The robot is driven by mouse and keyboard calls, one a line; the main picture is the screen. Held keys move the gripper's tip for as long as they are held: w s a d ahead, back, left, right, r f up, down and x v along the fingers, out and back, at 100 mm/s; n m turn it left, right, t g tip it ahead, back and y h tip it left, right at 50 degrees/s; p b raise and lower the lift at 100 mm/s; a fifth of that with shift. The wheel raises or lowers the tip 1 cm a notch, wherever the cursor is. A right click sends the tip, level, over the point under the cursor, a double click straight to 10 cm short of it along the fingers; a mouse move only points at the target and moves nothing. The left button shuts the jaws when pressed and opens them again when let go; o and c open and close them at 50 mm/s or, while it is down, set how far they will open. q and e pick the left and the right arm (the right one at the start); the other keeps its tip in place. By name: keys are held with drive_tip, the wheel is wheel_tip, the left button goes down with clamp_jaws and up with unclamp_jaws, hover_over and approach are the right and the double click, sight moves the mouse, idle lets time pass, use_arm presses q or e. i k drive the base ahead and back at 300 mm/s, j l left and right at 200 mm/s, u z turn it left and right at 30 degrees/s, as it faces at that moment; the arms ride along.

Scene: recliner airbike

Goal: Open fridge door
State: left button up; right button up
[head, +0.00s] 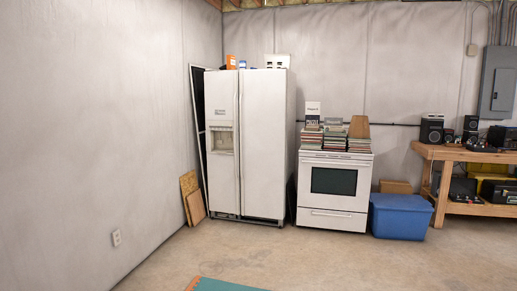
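A white side-by-side fridge (263,150) stands against the back wall, across the room. Its narrower left door (222,184) has an ice and water dispenser. The wider right door is beside it, and long upright handles (239,125) run along the seam between the two. Both doors look shut. Neither of my grippers shows in the head view.
A white stove (333,198) with stacked books on top stands right of the fridge. A blue bin (401,216) and a wooden workbench (462,155) are farther right. Boards (192,198) lean left of the fridge. The concrete floor in front is clear, with a green mat (225,286) at the bottom.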

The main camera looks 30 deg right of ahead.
sight(263, 93)
drive_tip(key=i+l+z, duration=0.3)
drive_tip(key=i, duration=0.45)
drive_tip(key=i+l+z, duration=0.3)
drive_tip(key=i, duration=0.5)
drive_tip(key=i+l+z, duration=0.1)
drive_tip(key=i+z, duration=0.2)
drive_tip(key=i, duration=4)
drive_tip(key=l+z, duration=0.05)
drive_tip(key=l, duration=0.05)
